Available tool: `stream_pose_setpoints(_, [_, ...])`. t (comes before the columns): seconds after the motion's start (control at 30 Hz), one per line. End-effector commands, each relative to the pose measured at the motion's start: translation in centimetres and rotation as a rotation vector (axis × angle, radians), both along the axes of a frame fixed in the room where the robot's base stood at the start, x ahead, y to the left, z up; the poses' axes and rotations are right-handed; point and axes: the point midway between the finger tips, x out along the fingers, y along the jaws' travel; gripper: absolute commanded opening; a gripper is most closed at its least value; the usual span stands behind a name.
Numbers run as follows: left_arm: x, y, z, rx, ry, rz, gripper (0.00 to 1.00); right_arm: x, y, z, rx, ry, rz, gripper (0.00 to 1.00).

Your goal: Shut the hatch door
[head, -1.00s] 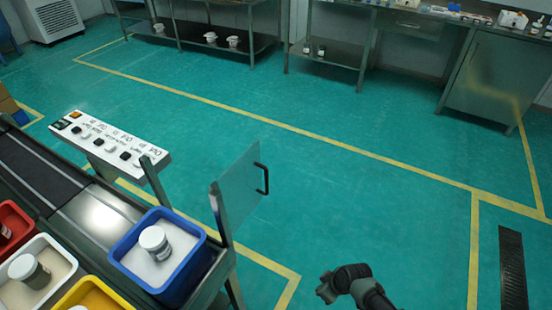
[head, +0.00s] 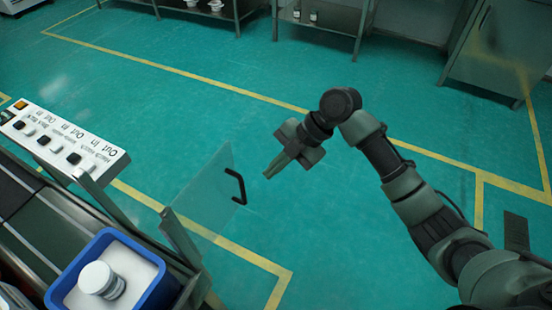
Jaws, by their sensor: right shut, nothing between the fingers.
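The hatch door (head: 200,195) is a clear, glass-like panel with a black handle (head: 237,186) on its right side. It stands open, swung out from the metal frame at the end of the conveyor machine. My right gripper (head: 268,175) is shut and empty. In the picture it is just right of the handle, with its fingertips pointing left and down toward the door. A gap of floor shows between fingertips and handle. My left gripper is out of view.
A blue bin (head: 62,283) of white powder with a white-lidded jar (head: 101,280) sits on the machine beside the hatch. A control panel (head: 65,142) with buttons stands at the left. Metal tables and a cabinet (head: 503,48) line the back. The green floor between is clear.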

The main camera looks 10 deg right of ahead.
Motion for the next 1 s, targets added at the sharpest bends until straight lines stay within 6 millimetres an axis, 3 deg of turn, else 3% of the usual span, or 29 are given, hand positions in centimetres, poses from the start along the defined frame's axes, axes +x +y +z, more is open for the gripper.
stream_pose_setpoints(0.27, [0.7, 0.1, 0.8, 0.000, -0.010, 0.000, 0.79, -0.1, 3.7, -4.8, 0.001, 0.005, -0.002, 0.00])
stream_pose_setpoints(0.5, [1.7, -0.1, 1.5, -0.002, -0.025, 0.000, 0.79, 2.1, 6.1, -4.6, 0.000, 0.001, -0.003, 0.00])
stream_pose_setpoints(1.0, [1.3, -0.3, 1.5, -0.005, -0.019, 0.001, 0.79, 2.5, 6.6, -4.7, -0.001, 0.000, -0.005, 0.00])
